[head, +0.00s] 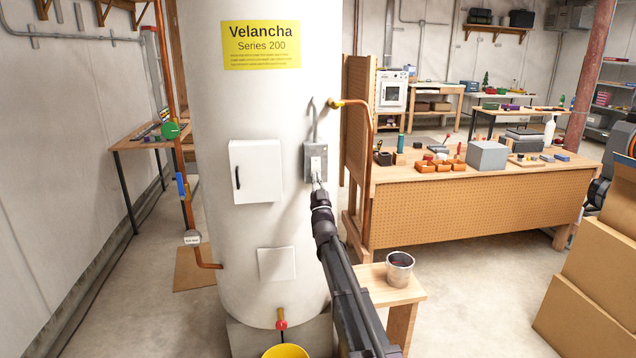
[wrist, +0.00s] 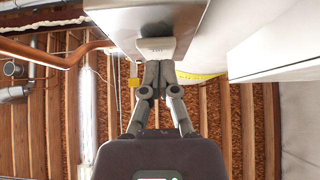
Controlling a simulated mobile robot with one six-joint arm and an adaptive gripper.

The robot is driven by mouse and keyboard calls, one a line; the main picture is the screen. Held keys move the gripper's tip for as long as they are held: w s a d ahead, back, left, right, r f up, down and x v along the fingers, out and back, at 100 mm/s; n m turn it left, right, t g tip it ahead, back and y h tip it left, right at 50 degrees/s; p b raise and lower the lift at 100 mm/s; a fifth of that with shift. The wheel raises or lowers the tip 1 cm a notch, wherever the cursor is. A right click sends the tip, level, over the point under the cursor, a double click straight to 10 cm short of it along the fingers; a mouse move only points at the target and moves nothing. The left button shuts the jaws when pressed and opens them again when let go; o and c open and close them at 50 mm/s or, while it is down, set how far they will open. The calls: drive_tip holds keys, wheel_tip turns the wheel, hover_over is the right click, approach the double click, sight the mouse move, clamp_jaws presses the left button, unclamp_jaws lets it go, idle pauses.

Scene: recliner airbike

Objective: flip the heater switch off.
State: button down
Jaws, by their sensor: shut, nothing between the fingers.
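The heater (head: 255,110) is a tall white tank with a yellow "Velancha Series 200" label. A grey metal switch box (head: 308,165) with a pale switch lever is fixed to its front right side. My gripper (head: 317,186) reaches up to the lower part of this box. In the wrist view my gripper (wrist: 158,68) is shut and empty, its tips at the lower edge of the white lever (wrist: 156,46). They seem to touch it or lie very close. The grey box (wrist: 185,22) is behind the lever. I cannot tell the lever's exact position.
A white panel door (head: 256,171) with a black handle is left of the box. A copper pipe (head: 373,145) runs on the right beside a wooden pegboard. A stool (head: 392,289) with a metal bucket (head: 399,268) stands low right. A yellow bucket (head: 286,351) is below.

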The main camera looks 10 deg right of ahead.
drive_tip(key=shift+w, duration=0.2)
drive_tip(key=shift+w+f, duration=0.15)
drive_tip(key=shift+w, duration=0.3)
drive_tip(key=shift+s, duration=0.1)
drive_tip(key=shift+s+f, duration=0.1)
drive_tip(key=shift+s, duration=0.35)
drive_tip(key=b+v, duration=0.8)
drive_tip(key=v, duration=0.4)
drive_tip(key=shift+f, duration=0.2)
idle(0.3)
